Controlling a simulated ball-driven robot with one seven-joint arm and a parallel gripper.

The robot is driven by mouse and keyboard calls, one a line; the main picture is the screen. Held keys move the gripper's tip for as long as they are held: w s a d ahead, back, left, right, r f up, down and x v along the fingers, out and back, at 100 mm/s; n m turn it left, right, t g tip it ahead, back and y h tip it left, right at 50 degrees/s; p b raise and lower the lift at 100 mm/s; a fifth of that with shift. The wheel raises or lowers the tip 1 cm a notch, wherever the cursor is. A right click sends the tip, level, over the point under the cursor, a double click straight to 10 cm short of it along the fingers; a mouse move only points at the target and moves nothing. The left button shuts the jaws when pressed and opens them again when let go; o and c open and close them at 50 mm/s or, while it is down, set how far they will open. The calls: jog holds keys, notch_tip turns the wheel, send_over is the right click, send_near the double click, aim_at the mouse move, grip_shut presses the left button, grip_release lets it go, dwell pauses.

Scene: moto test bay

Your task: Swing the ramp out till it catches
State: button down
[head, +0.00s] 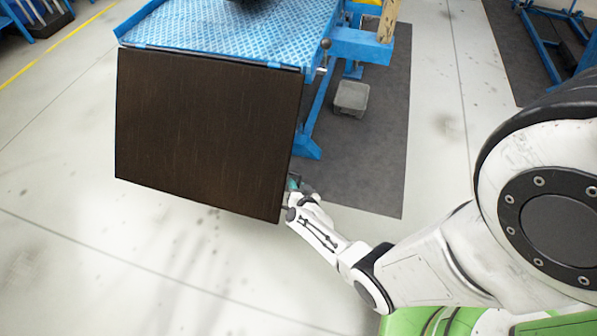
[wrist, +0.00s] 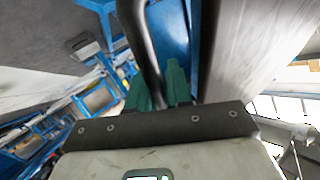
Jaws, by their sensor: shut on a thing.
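The ramp (head: 205,130) is a dark brown panel hinged along the end of a blue lift table (head: 225,40). It hangs out from the table's end, tilted, with its lower edge apart from the floor. My gripper (head: 293,184) is at the ramp's right edge, near the lower corner. In the wrist view, the green fingers (wrist: 160,88) are shut on a dark curved bar (wrist: 140,40), which looks like a handle of the ramp. The ramp's face (wrist: 245,45) stands just right of the fingers. The catch cannot be made out.
A grey block (head: 351,98) lies on the dark floor mat (head: 365,165) beside the table. A blue frame (head: 550,50) stands at the far right. Pale floor (head: 90,240) left of and in front of the ramp is clear.

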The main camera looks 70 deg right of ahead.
jog(key=a+r+y+p, duration=0.2)
jog(key=a+r+p, duration=0.3)
jog(key=p, duration=0.4)
jog(key=shift+s+a+r+m+g+p, duration=0.2)
jog(key=shift+a+r+m+g+p, duration=0.1)
jog(key=shift+a+m+p, duration=0.1)
jog(key=shift+f, duration=0.1)
jog(key=c, duration=1.4)
grip_release()
jog(key=p+v, duration=0.6)
jog(key=v, duration=0.4)
jog(key=shift+s+a+r+p, duration=0.2)
jog(key=shift+s+p, duration=0.1)
jog(key=shift+p, duration=0.05)
